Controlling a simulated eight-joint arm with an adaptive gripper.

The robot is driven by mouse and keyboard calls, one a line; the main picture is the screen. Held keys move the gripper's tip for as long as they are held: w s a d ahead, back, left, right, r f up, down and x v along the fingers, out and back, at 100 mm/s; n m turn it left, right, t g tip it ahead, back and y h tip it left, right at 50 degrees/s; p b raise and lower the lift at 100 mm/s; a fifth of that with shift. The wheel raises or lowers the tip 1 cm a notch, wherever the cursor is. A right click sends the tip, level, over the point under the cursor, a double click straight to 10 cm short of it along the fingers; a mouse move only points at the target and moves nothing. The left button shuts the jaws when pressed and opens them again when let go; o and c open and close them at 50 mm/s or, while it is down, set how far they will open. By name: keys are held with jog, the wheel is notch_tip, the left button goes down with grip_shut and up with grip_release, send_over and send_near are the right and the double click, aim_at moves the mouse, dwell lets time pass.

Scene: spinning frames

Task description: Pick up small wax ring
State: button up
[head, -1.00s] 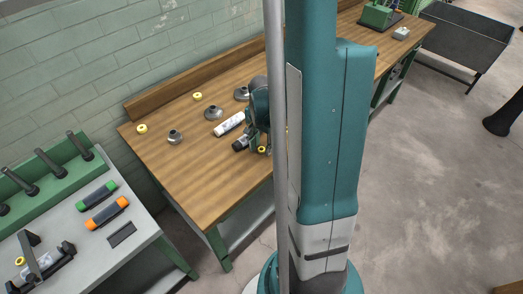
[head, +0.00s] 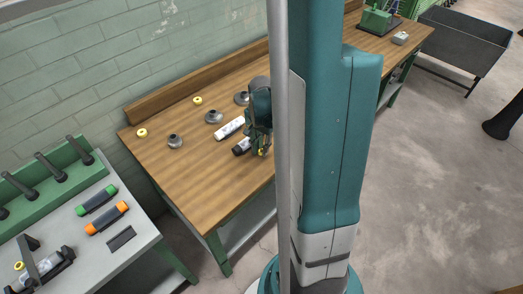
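A small yellow ring (head: 263,153), which looks like a wax ring, shows on the wooden workbench (head: 200,180) near its front edge, partly hidden by my gripper. My gripper (head: 259,149) points down right at this ring, its dark fingers low by the bench top. The view is too small to tell whether the fingers are closed on the ring. A second yellow ring (head: 142,132) lies at the bench's left end. A third yellow ring (head: 197,100) lies towards the back.
Grey metal flanged parts (head: 175,141) and a white cylinder (head: 229,128) stand or lie left of my gripper. A dark-ended cylinder (head: 241,147) lies close beside it. The bench's front left is clear. A grey side table (head: 150,232) holds tools.

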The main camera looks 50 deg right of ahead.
notch_tip(320, 180, up, 8)
jog(key=shift+r+p, duration=0.2)
jog(key=shift+p, duration=0.2)
dwell(0.8)
jog(key=shift+w+a, duration=0.1)
jog(key=shift+a, duration=0.05)
dwell(0.4)
jog(key=shift+w+a, duration=0.4)
jog(key=shift+w, duration=0.05)
jog(key=w+a+n, duration=0.3)
jog(key=w+a, duration=0.3)
jog(key=a, duration=0.6)
jog(key=w+a+n, duration=0.4)
jog(key=w+a, duration=0.1)
jog(key=a, duration=0.6)
jog(key=w+a+n, duration=0.3)
jog(key=w+a, duration=0.3)
jog(key=a, duration=0.6)
jog(key=s+a+n, duration=0.3)
jog(key=a, duration=1.1)
jog(key=s+a+f+n, duration=0.1)
jog(key=s+a+n, duration=0.2)
jog(key=a, duration=1.1)
jog(key=s+a+n, duration=0.3)
jog(key=s+a, duration=0.1)
jog(key=a, duration=1.1)
jog(key=shift+f+p, duration=0.35)
jog(key=shift+p, duration=0.1)
